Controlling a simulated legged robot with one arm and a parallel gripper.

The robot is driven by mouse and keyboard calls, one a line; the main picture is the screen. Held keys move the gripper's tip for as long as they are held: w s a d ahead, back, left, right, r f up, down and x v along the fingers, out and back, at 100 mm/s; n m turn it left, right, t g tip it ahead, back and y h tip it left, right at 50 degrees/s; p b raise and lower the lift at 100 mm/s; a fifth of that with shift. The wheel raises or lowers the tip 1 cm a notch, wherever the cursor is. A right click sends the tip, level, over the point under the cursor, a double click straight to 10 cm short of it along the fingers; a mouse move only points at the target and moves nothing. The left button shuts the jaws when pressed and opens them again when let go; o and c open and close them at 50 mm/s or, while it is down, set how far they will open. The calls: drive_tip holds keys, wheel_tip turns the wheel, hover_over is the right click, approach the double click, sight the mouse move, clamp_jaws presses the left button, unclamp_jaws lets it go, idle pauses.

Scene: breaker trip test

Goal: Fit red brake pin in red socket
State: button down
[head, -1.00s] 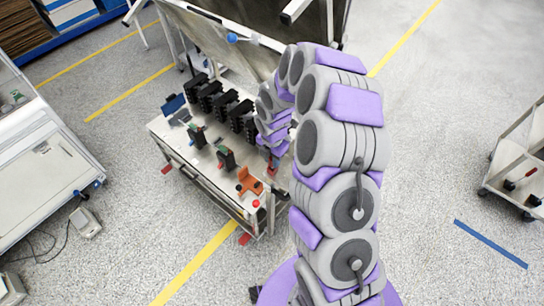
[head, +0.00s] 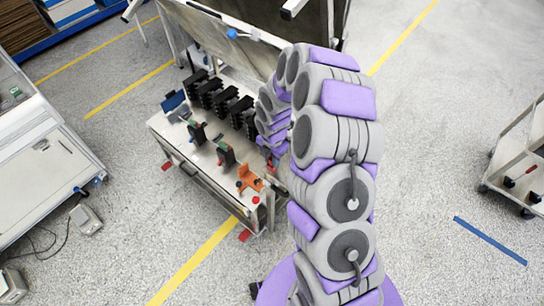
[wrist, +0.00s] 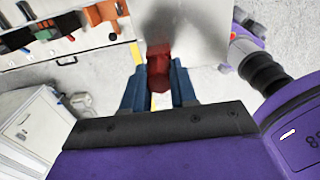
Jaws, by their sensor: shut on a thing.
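My gripper (wrist: 158,82) is shut on a red piece, which I take to be the red brake pin (wrist: 159,66). The pin sits between the two dark blue fingers, in front of a grey metal surface. In the head view my gripper is mostly hidden by my own arm, at the right end of the workbench. A small red patch (head: 271,168) shows there; I cannot tell whether it is the pin or the socket. I cannot make out the red socket clearly in either view.
The workbench (head: 215,185) carries a row of black breaker blocks (head: 228,106), two dark upright units (head: 226,155), an orange bracket (head: 249,179) and a red knob (head: 256,200). A tilted panel (head: 240,38) stands behind.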

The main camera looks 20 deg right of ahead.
drive_tip(key=c, duration=0.8)
unclamp_jaws()
wheel_tip(320, 180, up, 17)
drive_tip(key=shift+r, duration=0.2)
drive_tip(key=s+m+g+b, duration=0.1)
drive_tip(key=s+m+b, duration=0.9)
drive_tip(key=s+m, duration=1.5)
drive_tip(key=s, duration=0.9)
drive_tip(key=shift+f+g+b, duration=0.15)
drive_tip(key=shift+g+b, duration=0.2)
drive_tip(key=shift+g, duration=0.05)
